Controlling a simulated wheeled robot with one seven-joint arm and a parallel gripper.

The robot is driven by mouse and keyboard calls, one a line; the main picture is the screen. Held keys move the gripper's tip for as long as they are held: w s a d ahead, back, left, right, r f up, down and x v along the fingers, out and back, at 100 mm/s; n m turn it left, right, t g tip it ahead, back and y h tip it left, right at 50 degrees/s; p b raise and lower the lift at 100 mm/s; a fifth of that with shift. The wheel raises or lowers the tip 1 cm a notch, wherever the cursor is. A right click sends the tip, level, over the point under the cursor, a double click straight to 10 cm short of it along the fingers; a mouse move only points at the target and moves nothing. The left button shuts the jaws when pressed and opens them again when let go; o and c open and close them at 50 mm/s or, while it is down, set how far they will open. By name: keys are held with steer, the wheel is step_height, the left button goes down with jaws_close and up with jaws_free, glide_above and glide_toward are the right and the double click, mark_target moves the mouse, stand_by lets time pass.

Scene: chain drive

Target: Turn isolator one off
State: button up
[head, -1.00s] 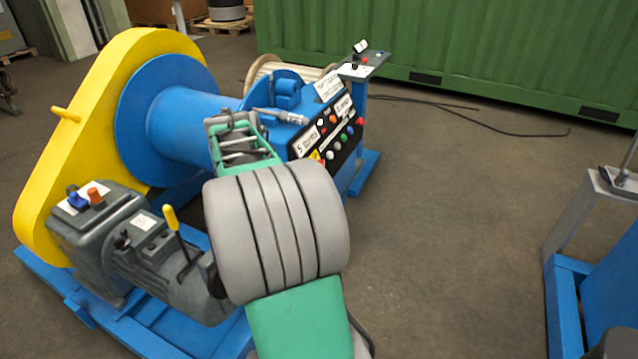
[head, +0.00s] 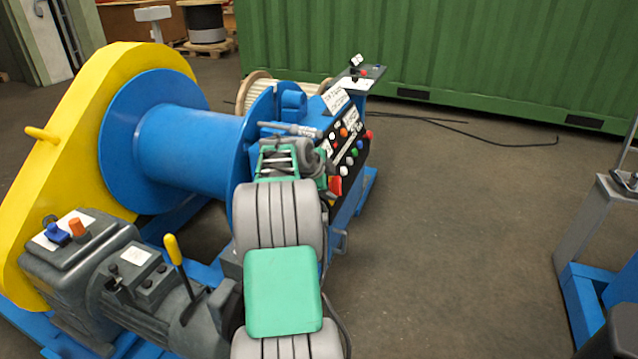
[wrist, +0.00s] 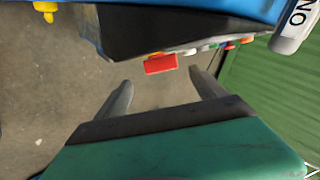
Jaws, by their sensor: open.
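A red handle (head: 334,185) shows low on the black control panel (head: 350,150) of the blue winch, partly hidden by my arm. In the wrist view the red handle (wrist: 160,64) sticks out below the dark panel edge, just beyond and between my fingertips. My gripper (wrist: 160,80) is open, with nothing between its fingers. It appears apart from the handle. I cannot read a label that marks this handle as isolator one. In the head view my fingers are hidden behind my wrist.
Several coloured buttons (head: 354,160) sit on the panel beside the handle. A lever with a yellow grip (head: 171,250) rises from the grey motor at the left. A grey-and-blue stand (head: 585,235) is at the right. The floor between is clear.

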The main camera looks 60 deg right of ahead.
mark_target(336, 186)
steer(key=shift+w+d+f, duration=0.1)
steer(key=shift+w+d, duration=0.05)
steer(key=x, duration=0.7)
steer(key=shift+w+d+f+b, duration=0.15)
steer(key=shift+f+b, duration=0.05)
steer(key=shift+b, duration=0.2)
steer(key=c, duration=1.4)
